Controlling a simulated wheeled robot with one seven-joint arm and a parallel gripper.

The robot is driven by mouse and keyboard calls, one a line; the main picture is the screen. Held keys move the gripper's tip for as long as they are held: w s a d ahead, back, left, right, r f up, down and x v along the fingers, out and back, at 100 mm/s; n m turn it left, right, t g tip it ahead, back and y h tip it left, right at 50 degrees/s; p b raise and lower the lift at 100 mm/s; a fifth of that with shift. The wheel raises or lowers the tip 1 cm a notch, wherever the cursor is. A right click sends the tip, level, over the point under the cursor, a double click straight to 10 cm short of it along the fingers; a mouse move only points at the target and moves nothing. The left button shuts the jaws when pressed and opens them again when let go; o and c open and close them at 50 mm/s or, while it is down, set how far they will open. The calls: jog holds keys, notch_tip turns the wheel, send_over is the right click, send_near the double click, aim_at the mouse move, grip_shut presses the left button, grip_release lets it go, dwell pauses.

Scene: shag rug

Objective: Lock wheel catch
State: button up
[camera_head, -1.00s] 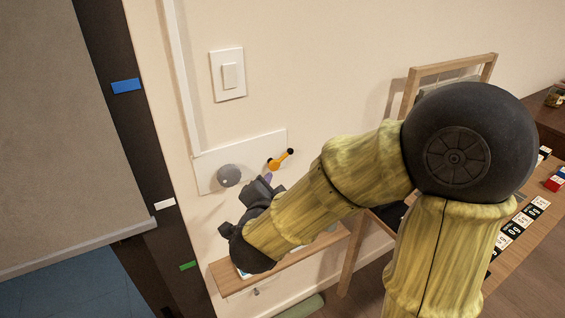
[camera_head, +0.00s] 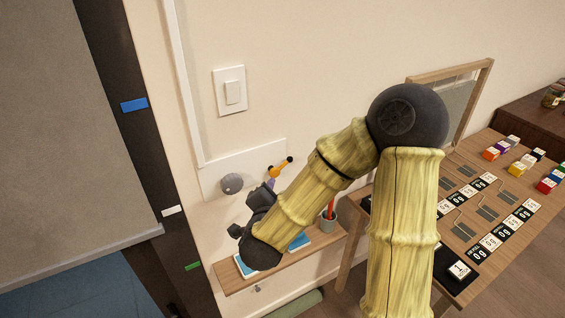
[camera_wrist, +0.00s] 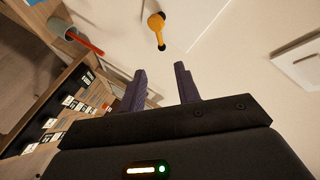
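A white panel (camera_head: 210,182) on the wall carries a grey round knob (camera_head: 231,184) and an orange lever (camera_head: 279,168) with dark ends, to the knob's right. The lever slants up to the right in the head view. It also shows in the wrist view (camera_wrist: 156,25), ahead of my fingers. My gripper (camera_head: 270,184) is just below the lever in the head view. In the wrist view my gripper (camera_wrist: 160,78) has its two purple fingers apart with nothing between them. The lever's dark end is beyond the fingertips, apart from them. I cannot tell which part is the wheel.
A wooden shelf (camera_head: 226,277) below the panel holds blue-and-white items and a cup (camera_head: 327,221) with a red stick. A light switch (camera_head: 230,91) is above the panel. A table (camera_head: 525,252) with tiles and coloured blocks stands at right; a dark doorframe is at left.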

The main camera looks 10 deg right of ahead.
aim_at(283, 166)
jog(key=p+x, duration=0.2)
jog(key=x, duration=1.2)
jog(key=shift+w+f, duration=0.15)
jog(key=shift+w, duration=0.2)
grip_shut()
